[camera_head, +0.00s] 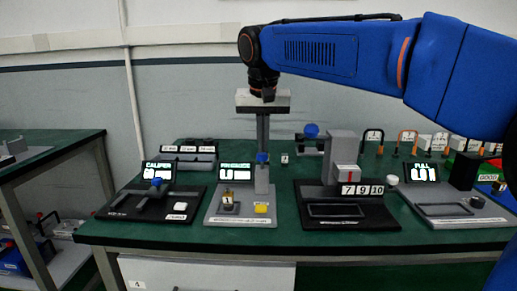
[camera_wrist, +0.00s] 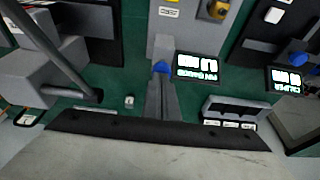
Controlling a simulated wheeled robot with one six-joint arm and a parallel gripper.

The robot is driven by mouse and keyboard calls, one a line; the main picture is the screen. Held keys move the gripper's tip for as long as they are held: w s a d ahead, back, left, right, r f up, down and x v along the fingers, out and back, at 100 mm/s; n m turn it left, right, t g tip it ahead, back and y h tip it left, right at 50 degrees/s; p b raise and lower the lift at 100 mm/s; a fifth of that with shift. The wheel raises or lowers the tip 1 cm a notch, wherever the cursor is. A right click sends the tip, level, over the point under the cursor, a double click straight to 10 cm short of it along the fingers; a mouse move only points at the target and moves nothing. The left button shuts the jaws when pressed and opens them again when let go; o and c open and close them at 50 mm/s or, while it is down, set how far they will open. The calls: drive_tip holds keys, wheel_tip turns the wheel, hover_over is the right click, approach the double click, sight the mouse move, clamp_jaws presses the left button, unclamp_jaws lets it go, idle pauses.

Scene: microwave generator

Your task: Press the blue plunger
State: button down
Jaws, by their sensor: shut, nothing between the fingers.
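The blue plunger (camera_head: 262,157) is a small blue cap on top of a grey post at the middle station, beside a lit display (camera_head: 237,173). My gripper (camera_head: 262,143) points straight down with its long grey fingers together and nothing between them. Its tips appear right over or just behind the cap; I cannot tell if they touch it. In the wrist view the blue cap (camera_wrist: 161,67) shows just past the fingertips (camera_wrist: 159,78), partly hidden by them.
A caliper station (camera_head: 150,202) with a blue knob stands left. A third display (camera_head: 422,173) is farther right. Green table (camera_head: 150,240) shows along the front.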

drive_tip(key=v, duration=1.1)
drive_tip(key=shift+r, duration=0.45)
